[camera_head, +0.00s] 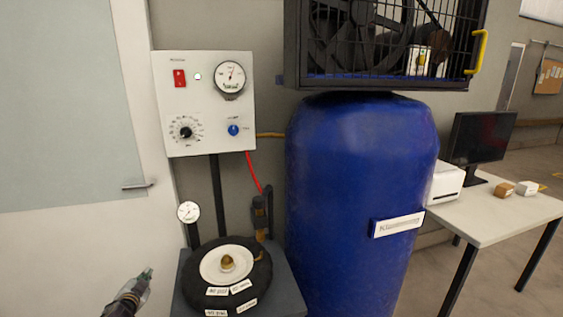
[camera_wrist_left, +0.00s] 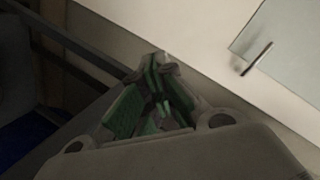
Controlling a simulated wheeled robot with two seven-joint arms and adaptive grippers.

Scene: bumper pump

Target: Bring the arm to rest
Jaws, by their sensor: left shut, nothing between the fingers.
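My left gripper (camera_head: 146,277) shows at the bottom left of the head view, in front of the white door and left of the tyre stand. It is shut and empty, apart from everything around it. The left wrist view also shows its green-padded fingers (camera_wrist_left: 155,95) drawn together with nothing held. My right gripper is in neither view. The white control panel (camera_head: 205,105) carries a red switch, a black dial, a blue knob and a round gauge. Below it a black tyre (camera_head: 228,300) with a white hub lies on a grey stand.
A tall blue tank (camera_head: 355,180) stands right of the panel, beneath a caged fan unit (camera_head: 380,40). A red hose (camera_head: 254,172) hangs from the panel. A white door (camera_head: 75,240) with a handle is at left. A table (camera_head: 500,217) with a monitor stands at right.

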